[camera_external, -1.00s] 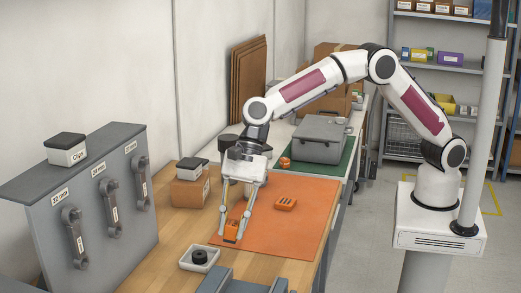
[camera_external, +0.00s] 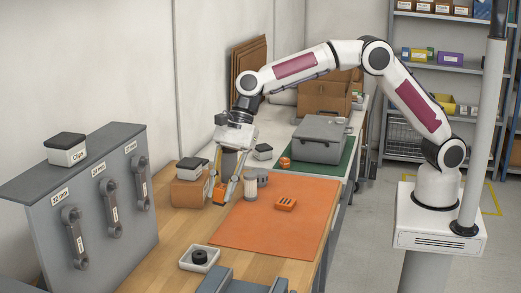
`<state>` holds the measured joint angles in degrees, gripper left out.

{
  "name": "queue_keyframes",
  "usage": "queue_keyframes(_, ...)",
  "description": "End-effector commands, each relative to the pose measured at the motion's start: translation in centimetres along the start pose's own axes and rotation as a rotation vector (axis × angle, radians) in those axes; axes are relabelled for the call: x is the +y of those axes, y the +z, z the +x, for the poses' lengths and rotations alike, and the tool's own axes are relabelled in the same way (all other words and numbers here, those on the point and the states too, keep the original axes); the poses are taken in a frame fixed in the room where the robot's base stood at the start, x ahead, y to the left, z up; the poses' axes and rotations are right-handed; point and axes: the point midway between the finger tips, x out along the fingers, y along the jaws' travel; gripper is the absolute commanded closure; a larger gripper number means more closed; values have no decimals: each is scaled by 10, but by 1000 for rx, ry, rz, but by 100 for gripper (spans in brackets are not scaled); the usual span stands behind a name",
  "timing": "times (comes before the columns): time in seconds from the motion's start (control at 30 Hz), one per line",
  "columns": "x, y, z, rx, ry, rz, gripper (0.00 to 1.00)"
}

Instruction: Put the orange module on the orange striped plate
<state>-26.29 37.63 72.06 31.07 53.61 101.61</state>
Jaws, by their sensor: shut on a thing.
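My gripper (camera_external: 221,199) is shut on a small orange module (camera_external: 219,192) and holds it beside the cardboard box near the left of the workbench. The fingers hide part of the module, and I cannot tell how far it is above the bench. A small orange piece with dark stripes or slots (camera_external: 286,204) lies flat on the orange mat, to the right of my gripper and apart from it. It looks like the striped plate, but it is too small to be sure.
The orange mat (camera_external: 270,235) is mostly clear. A cardboard box (camera_external: 188,192) with a dark-lidded box on it stands left of my gripper. A pale jar (camera_external: 250,188) stands to its right. A grey case (camera_external: 320,140) and a small orange object (camera_external: 285,162) are farther back.

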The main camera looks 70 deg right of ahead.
Motion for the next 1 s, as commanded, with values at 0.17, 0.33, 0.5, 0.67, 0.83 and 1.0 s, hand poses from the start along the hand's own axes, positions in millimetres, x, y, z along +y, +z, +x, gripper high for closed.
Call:
queue_keyframes(0.17,-17,-44,-42,9,-40,86,100)
queue_keyframes(0.33,-20,-88,-77,17,-73,160,100)
queue_keyframes(0.5,-15,-128,-106,22,-102,226,100)
queue_keyframes(0.67,-3,-161,-127,27,-123,277,100)
queue_keyframes(0.83,15,-191,-142,29,-141,324,100)
queue_keyframes(1.0,37,-214,-151,30,-151,359,100)
